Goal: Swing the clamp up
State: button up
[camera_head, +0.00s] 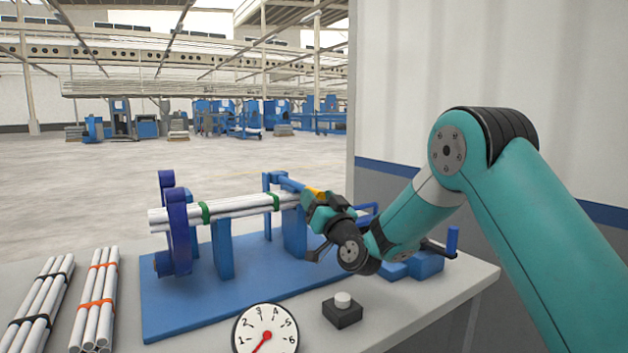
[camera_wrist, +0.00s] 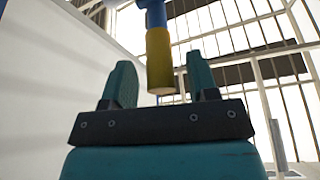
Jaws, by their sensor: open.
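The clamp (camera_head: 290,182) is a blue bar at the right end of the fixture, and its yellow end shows at my gripper. In the wrist view its yellow handle (camera_wrist: 160,62) hangs between my fingers, with a blue part above. My gripper (camera_head: 316,200) is open. Its two fingers (camera_wrist: 161,72) stand on either side of the handle, with visible gaps. A bundle of white pipes (camera_head: 240,207) with green bands lies across blue supports. My gripper hides the right end of the bundle and part of the clamp.
The fixture stands on a blue base plate (camera_head: 210,310). Pipe bundles with black bands (camera_head: 40,300) and orange bands (camera_head: 97,300) lie at the left. A dial gauge (camera_head: 265,333) and a button box (camera_head: 343,312) are at the front. A wall (camera_head: 400,90) rises behind my arm.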

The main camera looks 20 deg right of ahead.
aim_at(295, 186)
jog(key=shift+p+x, duration=0.6)
jog(key=shift+x, duration=0.35)
jog(key=shift+w+r, duration=0.1)
jog(key=shift+w, duration=0.15)
